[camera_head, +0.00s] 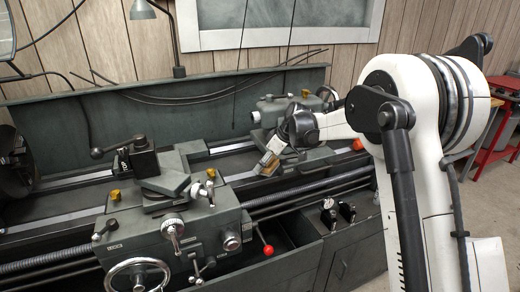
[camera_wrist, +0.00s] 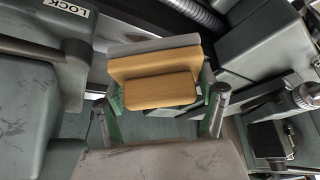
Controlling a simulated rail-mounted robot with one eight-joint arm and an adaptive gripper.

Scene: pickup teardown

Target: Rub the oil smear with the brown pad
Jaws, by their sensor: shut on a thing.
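My gripper (camera_wrist: 163,106) is shut on the brown pad (camera_wrist: 155,92), a tan block with a grey layer along its far side. The green-edged fingers grip it from left and right in the wrist view. In the head view my gripper (camera_head: 275,147) and the pad (camera_head: 267,162) are over the right part of the lathe bed, in front of the tailstock. I cannot tell whether the pad touches a surface. I cannot make out an oil smear for certain; small dark marks show on the grey-green metal at the left of the wrist view.
The lathe's tailstock (camera_head: 290,108) stands just behind my gripper. The carriage (camera_head: 165,235), with tool post (camera_head: 145,160) and handwheel (camera_head: 137,275), is to the left. A lead screw (camera_head: 310,188) runs along the front. A lamp (camera_head: 178,45) rises behind the back panel.

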